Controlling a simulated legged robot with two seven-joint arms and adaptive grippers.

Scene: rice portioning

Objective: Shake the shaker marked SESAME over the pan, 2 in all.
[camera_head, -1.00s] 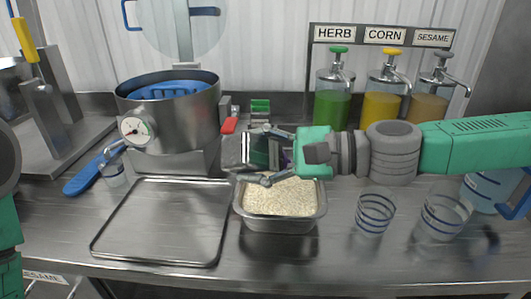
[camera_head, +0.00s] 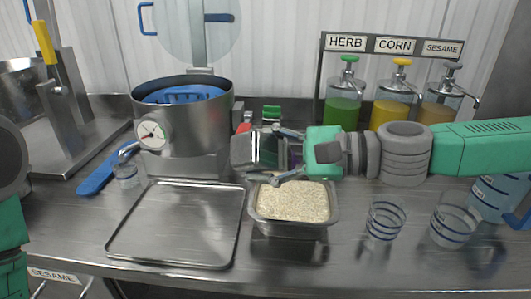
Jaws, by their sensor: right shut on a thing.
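The pan (camera_head: 292,230) is a rectangular metal pan filled with pale rice, standing on the counter in the head view. My right gripper (camera_head: 276,156) reaches in from the right, just above the pan's back left part. It is shut on a grey metallic shaker (camera_head: 244,152), which lies roughly on its side with its grey end pointing left. The fingers cover part of the shaker, and I can read no marking on it. Only part of my left arm shows at the left edge; its gripper is out of view.
An empty metal tray (camera_head: 177,258) lies left of the pan. A steel pot (camera_head: 195,137) with a dial stands behind the tray. Two striped glasses (camera_head: 384,222) stand to the right. Pump dispensers (camera_head: 341,108) labelled HERB, CORN and SESAME line the back.

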